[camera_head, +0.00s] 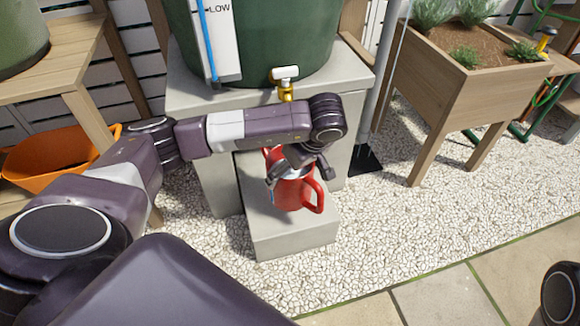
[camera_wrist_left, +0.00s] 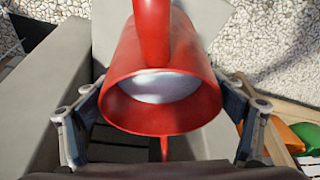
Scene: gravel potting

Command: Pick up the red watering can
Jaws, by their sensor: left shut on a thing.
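The red watering can (camera_head: 291,196) stands upright on, or just above, the low grey concrete step (camera_head: 290,240) below the tap. My left gripper (camera_head: 298,167) reaches down over the can's top, one finger on each side. In the left wrist view the can's open mouth (camera_wrist_left: 115,100) lies between the two fingers of my left gripper (camera_wrist_left: 162,125), with light liquid or a pale interior inside. The gripper is shut on the can. Whether the can's base touches the step is not clear. My right gripper is not in view.
A yellow tap (camera_head: 286,90) on the green water barrel (camera_head: 270,40) sits just above my left forearm. A higher grey block (camera_head: 350,95) stands behind the step. A wooden planter (camera_head: 470,85) is at right, an orange tub (camera_head: 55,160) at left. Pale gravel (camera_head: 390,235) is open to the right.

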